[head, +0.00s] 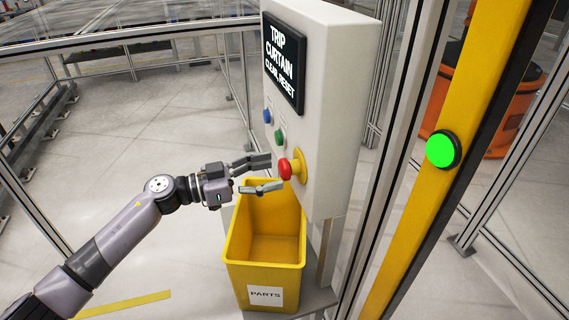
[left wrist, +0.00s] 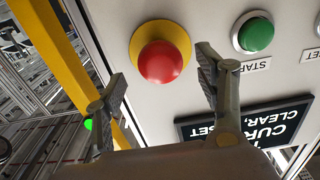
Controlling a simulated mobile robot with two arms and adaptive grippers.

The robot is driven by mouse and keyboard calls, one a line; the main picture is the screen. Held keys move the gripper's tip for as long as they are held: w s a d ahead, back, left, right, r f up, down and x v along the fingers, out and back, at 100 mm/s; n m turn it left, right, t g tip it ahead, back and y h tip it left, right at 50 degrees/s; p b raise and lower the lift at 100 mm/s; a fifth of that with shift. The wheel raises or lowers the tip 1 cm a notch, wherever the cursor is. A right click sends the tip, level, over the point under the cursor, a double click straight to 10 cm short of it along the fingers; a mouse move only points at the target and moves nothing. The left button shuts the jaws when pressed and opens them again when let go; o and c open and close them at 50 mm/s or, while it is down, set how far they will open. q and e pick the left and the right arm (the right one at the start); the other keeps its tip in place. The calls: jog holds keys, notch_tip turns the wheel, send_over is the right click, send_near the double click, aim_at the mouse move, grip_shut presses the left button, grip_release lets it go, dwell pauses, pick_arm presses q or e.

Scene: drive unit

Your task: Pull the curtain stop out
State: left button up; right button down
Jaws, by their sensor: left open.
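The curtain stop is a red mushroom button (head: 286,169) on a yellow round base, on the front of a pale control box (head: 325,110). In the left wrist view the red button (left wrist: 160,62) lies ahead, between and beyond the fingertips. My left gripper (head: 266,174) is open, its two fingers pointing at the button from the left. In the left wrist view the fingers (left wrist: 160,68) stand apart on either side of the button, with no clear contact. I cannot tell whether the button is pushed in or out. My right gripper is not in view.
A green START button (left wrist: 256,35) and a blue button (head: 267,115) sit near the stop. A black sign (head: 284,62) reads "TRIP CURTAIN CLEAR, RESET". A yellow PARTS bin (head: 265,264) stands below the gripper. A yellow post (head: 445,170) with a lit green lamp (head: 441,150) stands at right.

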aim_at(279, 170)
pick_arm(q)
jog(key=shift+x, duration=2.2)
grip_shut()
